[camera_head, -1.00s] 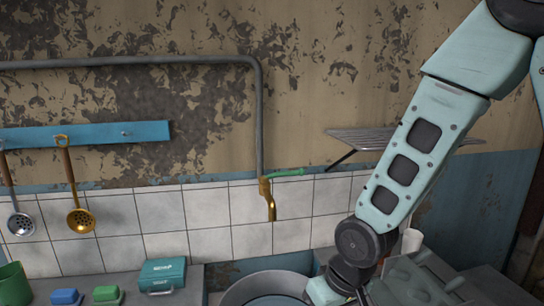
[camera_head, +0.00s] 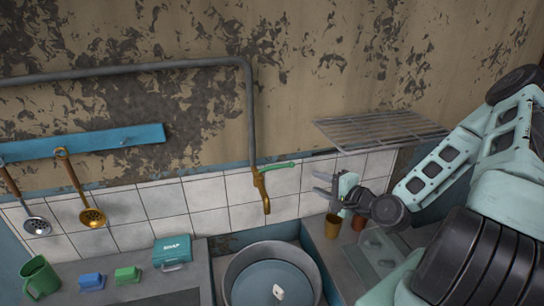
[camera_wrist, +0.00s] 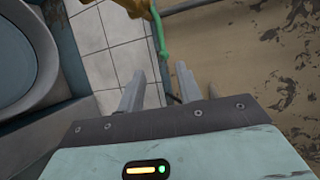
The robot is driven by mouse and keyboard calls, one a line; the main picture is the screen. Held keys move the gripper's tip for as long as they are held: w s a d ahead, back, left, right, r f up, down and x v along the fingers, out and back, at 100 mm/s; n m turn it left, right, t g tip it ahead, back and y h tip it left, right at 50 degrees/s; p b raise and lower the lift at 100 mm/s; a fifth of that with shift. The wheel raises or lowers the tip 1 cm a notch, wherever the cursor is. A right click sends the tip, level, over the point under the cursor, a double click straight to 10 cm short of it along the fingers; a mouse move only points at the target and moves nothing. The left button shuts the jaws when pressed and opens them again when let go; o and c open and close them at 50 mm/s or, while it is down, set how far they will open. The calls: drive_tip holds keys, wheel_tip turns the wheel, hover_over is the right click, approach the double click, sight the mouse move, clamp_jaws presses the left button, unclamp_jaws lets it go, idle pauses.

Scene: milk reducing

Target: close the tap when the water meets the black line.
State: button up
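The brass tap (camera_head: 264,190) hangs from the grey pipe on the wall, with a green handle (camera_head: 280,166) pointing right. Below it stands a round grey tub (camera_head: 236,274) with a bluish inside and a small white thing in it. I see no water stream and no black line. My gripper (camera_head: 316,183) is open and empty, to the right of the tap and its handle, fingers pointing left towards it. The wrist view shows the green handle (camera_wrist: 158,32) and tap (camera_wrist: 133,6) just beyond the open fingers, apart from them, and the tub's rim (camera_wrist: 50,60) at left.
A wire rack (camera_head: 380,128) sticks out of the wall above my gripper. A brown cup (camera_head: 333,226) stands on the right counter beneath it. A teal soap box (camera_head: 172,252), blue and green blocks and a green mug (camera_head: 40,278) stand on the left counter.

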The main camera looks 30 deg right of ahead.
sight(283, 167)
drive_tip(key=b+x, duration=0.3)
drive_tip(key=x, duration=0.2)
drive_tip(key=b+x, duration=0.3)
drive_tip(key=x, duration=0.2)
drive_tip(key=b+x, duration=0.3)
drive_tip(key=x, duration=0.3)
drive_tip(key=shift+w+r+b, duration=0.1)
drive_tip(key=shift+r+b, duration=0.2)
drive_tip(key=shift+b, duration=0.1)
drive_tip(key=shift+w+f, duration=0.25)
drive_tip(key=shift+w, duration=0.35)
clamp_jaws()
